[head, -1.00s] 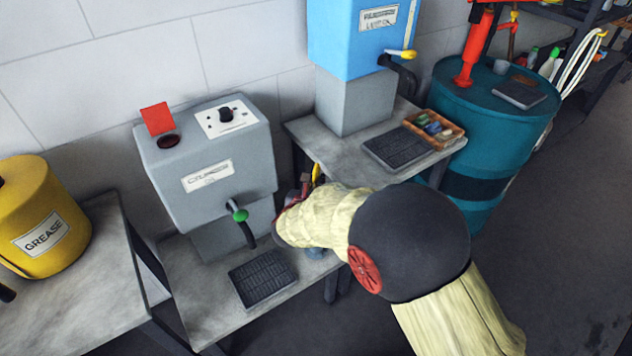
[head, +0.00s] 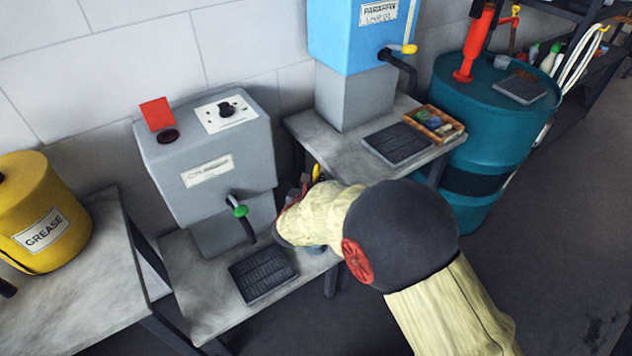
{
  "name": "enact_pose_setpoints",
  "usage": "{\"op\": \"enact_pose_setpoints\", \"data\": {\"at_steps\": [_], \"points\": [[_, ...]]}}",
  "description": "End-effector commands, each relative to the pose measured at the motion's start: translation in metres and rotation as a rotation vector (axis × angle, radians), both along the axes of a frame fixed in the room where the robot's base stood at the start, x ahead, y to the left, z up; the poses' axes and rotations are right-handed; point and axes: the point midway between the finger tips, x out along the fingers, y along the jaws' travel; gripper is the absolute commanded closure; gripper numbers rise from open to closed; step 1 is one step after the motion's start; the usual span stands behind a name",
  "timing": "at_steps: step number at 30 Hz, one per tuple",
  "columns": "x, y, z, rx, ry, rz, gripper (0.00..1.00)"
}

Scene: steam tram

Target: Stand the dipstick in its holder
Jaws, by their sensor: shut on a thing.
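My gripper (head: 303,188) is mostly hidden behind my own arm, between the grey oil cabinet and the raised bench. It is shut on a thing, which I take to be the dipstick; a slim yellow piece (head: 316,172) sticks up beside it. I cannot see the dipstick's lower end. A small bluish round thing (head: 316,248) peeps out under my arm on the low bench; whether it is the holder I cannot tell.
The grey cabinet (head: 205,150) has a green-handled tap (head: 240,211) above a black drip tray (head: 263,275). The raised bench (head: 350,158) bears a blue paraffin tank (head: 360,40), another tray (head: 398,144) and a wooden box (head: 434,124). A teal drum (head: 480,130) stands right, a yellow grease can (head: 40,215) left.

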Motion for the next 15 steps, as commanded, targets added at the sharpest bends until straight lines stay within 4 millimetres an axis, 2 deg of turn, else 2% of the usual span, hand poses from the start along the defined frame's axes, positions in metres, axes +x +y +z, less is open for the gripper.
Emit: {"op": "enact_pose_setpoints", "data": {"at_steps": [1,2,3,12,15], "points": [[0.0002,0.0001,0.0004,0.000,-0.001,0.000,1.00],[0.0002,0.0001,0.0004,0.000,0.000,0.000,0.88],[0.0002,0.0001,0.0004,0.000,0.000,0.000,0.86],[0.0000,0.0000,0.0001,0.000,0.000,0.000,0.69],[0.0000,0.0000,0.0000,0.000,0.000,0.000,0.68]]}}
